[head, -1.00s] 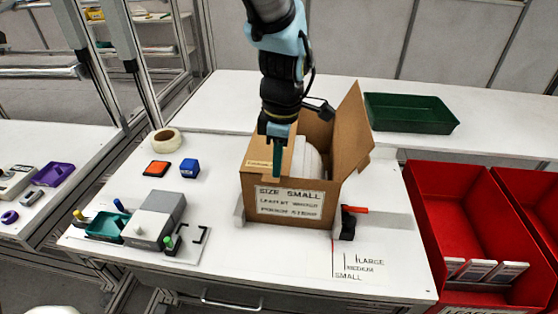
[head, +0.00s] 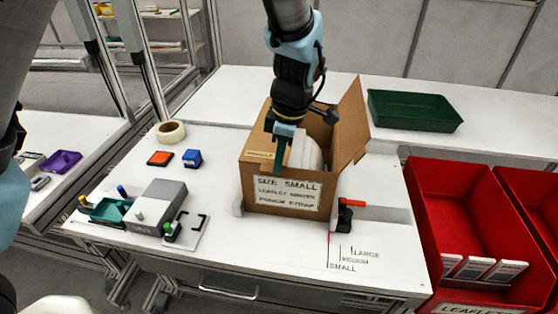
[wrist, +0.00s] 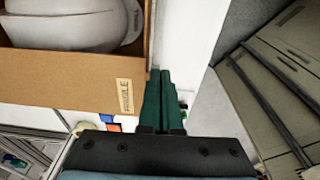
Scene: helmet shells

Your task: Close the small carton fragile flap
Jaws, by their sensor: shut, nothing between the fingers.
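The small brown carton (head: 250,187) stands on the table with a "SIZE SMALL" label on its front. A white helmet shell (wrist: 70,28) sits inside and shows through the open top. The flap with the "FRAGILE" sticker (wrist: 60,80) is on the carton's left side; its sticker also shows in the head view (head: 259,154). Its exact angle is hard to tell. The right flap (head: 352,122) stands up. My gripper (head: 277,172) is shut and empty over the carton's front left part. In the wrist view its green fingertips (wrist: 160,73) are close beside the flap's sticker end; contact is unclear.
A black clamp with a red handle (head: 348,211) is right of the carton. A grey device (head: 157,206), a blue block (head: 192,159) and a tape roll (head: 171,131) lie left. A green tray (head: 412,110) is behind; red bins (head: 455,205) stand right.

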